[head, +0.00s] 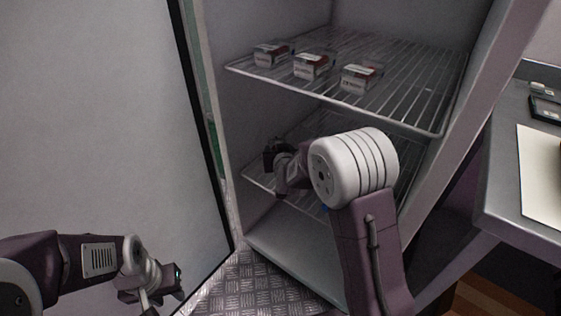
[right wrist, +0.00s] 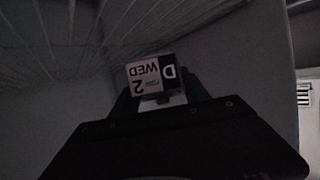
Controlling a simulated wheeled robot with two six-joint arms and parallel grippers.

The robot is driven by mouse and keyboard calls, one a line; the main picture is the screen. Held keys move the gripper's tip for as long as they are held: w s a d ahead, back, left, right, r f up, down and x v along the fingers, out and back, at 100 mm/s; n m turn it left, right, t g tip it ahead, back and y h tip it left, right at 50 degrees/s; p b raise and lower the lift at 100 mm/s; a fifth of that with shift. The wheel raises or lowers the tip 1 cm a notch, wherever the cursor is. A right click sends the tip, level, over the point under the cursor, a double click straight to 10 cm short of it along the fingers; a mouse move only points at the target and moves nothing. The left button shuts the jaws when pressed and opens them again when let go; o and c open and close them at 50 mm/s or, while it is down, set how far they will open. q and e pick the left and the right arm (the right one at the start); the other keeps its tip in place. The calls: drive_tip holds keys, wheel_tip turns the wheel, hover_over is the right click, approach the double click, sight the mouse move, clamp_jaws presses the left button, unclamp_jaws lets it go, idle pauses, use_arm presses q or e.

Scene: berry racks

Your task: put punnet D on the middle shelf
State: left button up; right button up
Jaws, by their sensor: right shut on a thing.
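Punnet D (right wrist: 152,75), a small box with a black "D" panel and a white label reading "WED 2", shows upside down in the right wrist view. My right gripper (right wrist: 160,95) is shut on it. In the head view my right gripper (head: 277,156) is inside the open cabinet, between the upper wire shelf (head: 415,112) and the lower wire shelf (head: 262,184); the punnet is hidden there. I cannot tell whether it touches the lower shelf. My left gripper (head: 165,288) is low at the left, outside the cabinet, its jaws unclear.
Three punnets, a left one (head: 272,53), a middle one (head: 313,66) and a right one (head: 361,78), stand on the upper shelf. The open door (head: 95,120) is at the left. A grey counter (head: 507,185) stands at the right. My right arm hides part of the lower shelf.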

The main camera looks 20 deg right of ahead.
wheel_tip(320, 180, down, 5)
drive_tip(key=b, duration=0.4)
drive_tip(key=shift+r, duration=0.5)
drive_tip(key=shift+f, duration=0.2)
drive_tip(key=o, duration=1.6)
drive_tip(key=shift+r, duration=0.1)
drive_tip(key=shift+s+a+r, duration=0.1)
drive_tip(key=shift+s+r, duration=0.05)
drive_tip(key=shift+r, duration=0.15)
drive_tip(key=p+v, duration=0.5)
drive_tip(key=v, duration=0.6)
drive_tip(key=shift+s, duration=0.35)
